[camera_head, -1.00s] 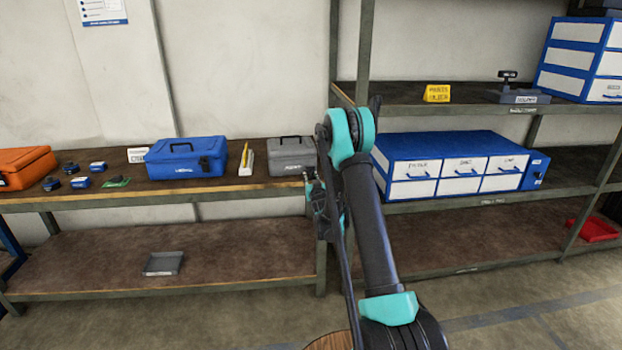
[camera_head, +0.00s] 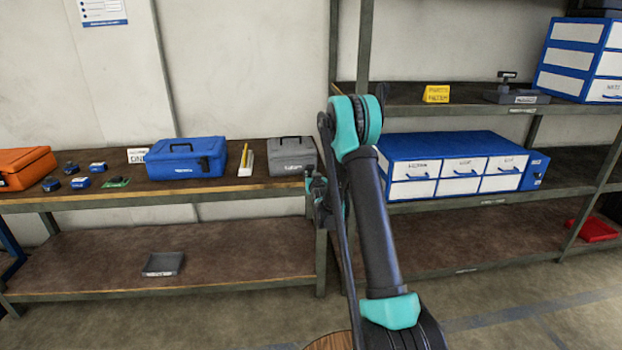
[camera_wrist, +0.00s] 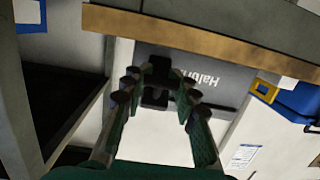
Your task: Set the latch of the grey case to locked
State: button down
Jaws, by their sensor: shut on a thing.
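The grey case (camera_head: 291,157) stands on the bench at the right end, its handle on top; its front right side is partly hidden by my arm. In the wrist view the grey case (camera_wrist: 205,76) appears upside down with white lettering. Its dark latch (camera_wrist: 155,98) lies between my fingers, close to the tips. My gripper (camera_wrist: 162,76) is at the case front, its fingers a little apart and shut on the latch. The fingertips blend with the dark latch, so its exact position cannot be told.
An orange case (camera_head: 25,168) is at far left. A shelf post (camera_head: 362,60) and blue drawer unit (camera_head: 455,165) are to the right.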

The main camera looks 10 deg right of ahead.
jog(key=r+g, duration=0.1)
jog(key=g, duration=0.1)
jog(key=r+g, duration=0.2)
jog(key=shift+w+a, duration=0.1)
jog(key=shift+w, duration=0.25)
jog(key=g, duration=0.1)
jog(key=r+g, duration=0.1)
jog(key=shift+w+r+g, duration=0.1)
jog(key=shift+w+g, duration=0.3)
jog(key=shift+w+r+g, duration=0.35)
jog(key=shift+g, duration=0.45)
jog(key=shift+w+r+g, duration=0.3)
jog(key=shift+g, duration=0.5)
jog(key=c, duration=1.1)
grip_release()
jog(key=shift+r, duration=0.1)
jog(key=v, duration=1.2)
jog(key=shift+a, duration=0.3)
